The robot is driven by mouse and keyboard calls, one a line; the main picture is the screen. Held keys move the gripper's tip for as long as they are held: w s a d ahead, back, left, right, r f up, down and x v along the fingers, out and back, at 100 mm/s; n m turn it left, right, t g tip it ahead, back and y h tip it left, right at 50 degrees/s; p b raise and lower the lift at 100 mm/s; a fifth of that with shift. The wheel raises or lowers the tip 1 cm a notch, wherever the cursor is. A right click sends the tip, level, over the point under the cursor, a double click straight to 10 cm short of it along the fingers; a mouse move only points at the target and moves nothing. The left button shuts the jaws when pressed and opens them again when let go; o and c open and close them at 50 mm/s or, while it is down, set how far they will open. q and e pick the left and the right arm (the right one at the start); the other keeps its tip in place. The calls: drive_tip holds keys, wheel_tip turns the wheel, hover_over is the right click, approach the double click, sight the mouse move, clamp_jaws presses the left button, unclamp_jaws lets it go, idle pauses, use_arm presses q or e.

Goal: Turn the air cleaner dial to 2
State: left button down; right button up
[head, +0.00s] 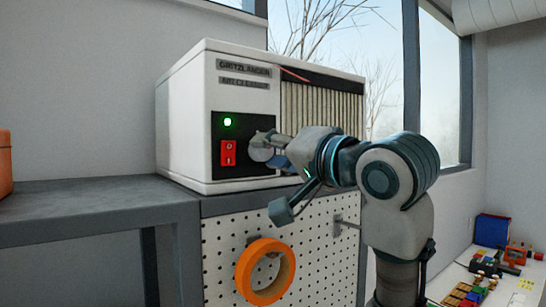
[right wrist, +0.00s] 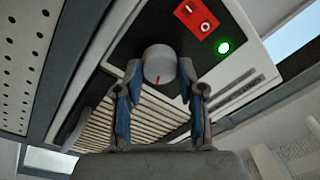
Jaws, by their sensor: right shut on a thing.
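The white air cleaner (head: 183,125) stands on a grey counter in the head view. Its dark panel carries a lit green light (head: 227,122), a red switch (head: 228,153) and a round grey dial (head: 260,149), partly covered by my right gripper (head: 268,147). In the right wrist view the dial (right wrist: 160,64) sits between the two blue-padded fingers of the right gripper (right wrist: 160,80), which is shut on it. A red mark shows on the dial, pointing toward the palm in that view. Dial numbers are not readable. My left gripper is not in view.
A pegboard (head: 222,240) below the air cleaner holds an orange tape roll (head: 265,271) on its front. A grey counter (head: 100,208) runs left, with an orange object (head: 5,163) at its edge. Small colourful parts (head: 480,270) lie on a white surface at the right.

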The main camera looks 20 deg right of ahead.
drive_tip(key=shift+w+f, duration=0.1)
idle(0.5)
drive_tip(key=o, duration=1.1)
drive_tip(key=shift+c, duration=0.2)
drive_tip(key=shift+o, duration=0.4)
drive_tip(key=shift+w, duration=0.3)
drive_tip(key=shift+s, duration=0.5)
drive_tip(key=v, duration=1.1)
drive_tip(key=shift+d, duration=0.2)
drive_tip(key=shift+w+a+f, duration=0.1)
drive_tip(key=shift+w+f, duration=0.05)
drive_tip(key=shift+w, duration=0.05)
